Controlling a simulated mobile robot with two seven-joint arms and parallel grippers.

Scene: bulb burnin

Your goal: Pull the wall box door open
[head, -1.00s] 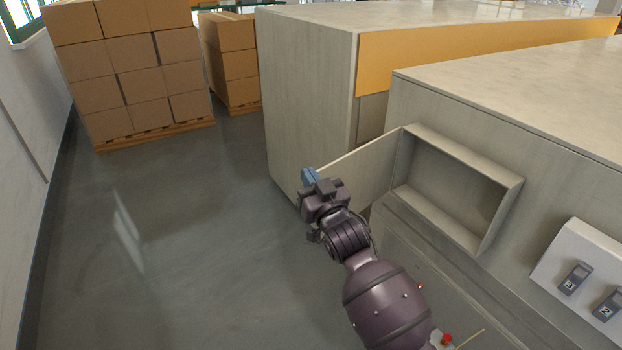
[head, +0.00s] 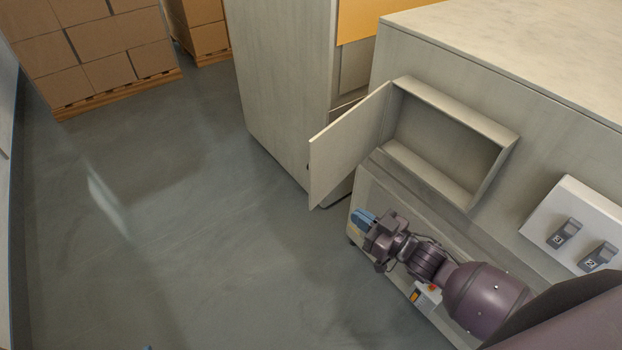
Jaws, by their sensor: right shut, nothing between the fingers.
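The wall box (head: 490,122) is an open, shallow, pale box on the side of the grey counter, and its inside looks empty. Its door (head: 345,148) is hinged at the box's left side and stands swung well out from the counter. My right gripper (head: 360,218), with blue fingertips, is shut and empty below the door, apart from it.
A white panel (head: 545,208) with numbered switches is right of the box. A tall pale cabinet (head: 285,85) stands behind the door. Stacked cartons (head: 95,50) on a pallet are at the far left. The grey floor (head: 190,230) between is clear.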

